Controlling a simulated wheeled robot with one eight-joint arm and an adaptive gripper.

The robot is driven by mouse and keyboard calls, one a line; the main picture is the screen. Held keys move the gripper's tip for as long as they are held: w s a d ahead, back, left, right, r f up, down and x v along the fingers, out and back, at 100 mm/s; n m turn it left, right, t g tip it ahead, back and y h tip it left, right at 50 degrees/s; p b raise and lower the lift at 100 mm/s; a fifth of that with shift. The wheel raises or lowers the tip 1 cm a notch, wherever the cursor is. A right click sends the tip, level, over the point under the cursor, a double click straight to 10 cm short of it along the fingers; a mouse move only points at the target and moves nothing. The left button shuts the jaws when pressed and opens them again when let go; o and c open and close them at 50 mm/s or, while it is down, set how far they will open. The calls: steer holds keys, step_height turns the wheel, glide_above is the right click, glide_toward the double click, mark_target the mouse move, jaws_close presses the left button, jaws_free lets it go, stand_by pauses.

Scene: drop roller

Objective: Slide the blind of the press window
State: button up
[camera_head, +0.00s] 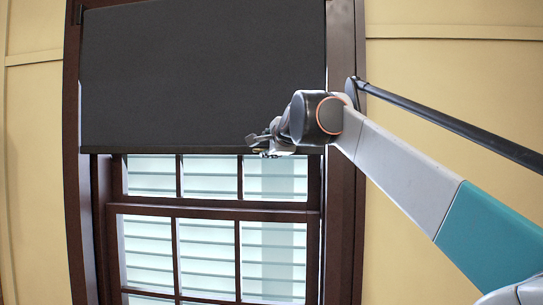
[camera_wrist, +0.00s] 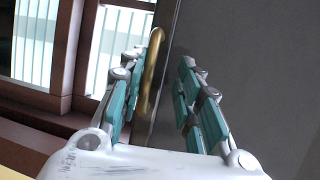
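The dark grey blind (camera_head: 200,75) covers the upper part of the window in the head view. Its lower edge hangs level, just below the top of the glass area. My gripper (camera_head: 262,146) is at this lower edge, right of its middle. In the wrist view my gripper (camera_wrist: 158,95) has its two teal-padded fingers apart. A brass-coloured loop handle (camera_wrist: 151,72) at the edge of the blind (camera_wrist: 240,60) lies between the fingers. I see gaps beside the handle, and no firm hold shows. Whether a finger touches it is unclear.
The dark brown window frame (camera_head: 343,190) borders the blind on both sides. Panes with pale slats (camera_head: 205,250) show below the blind. Plain yellow wall (camera_head: 430,65) lies on either side. The space in front of the lower panes is clear.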

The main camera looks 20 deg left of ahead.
stand_by(0.4)
steer(key=b+v, duration=0.2)
steer(key=v, duration=1.4)
steer(key=shift+r+b, duration=0.2)
steer(key=shift+b, duration=0.15)
stand_by(0.7)
steer(key=shift+d, duration=0.1)
stand_by(0.7)
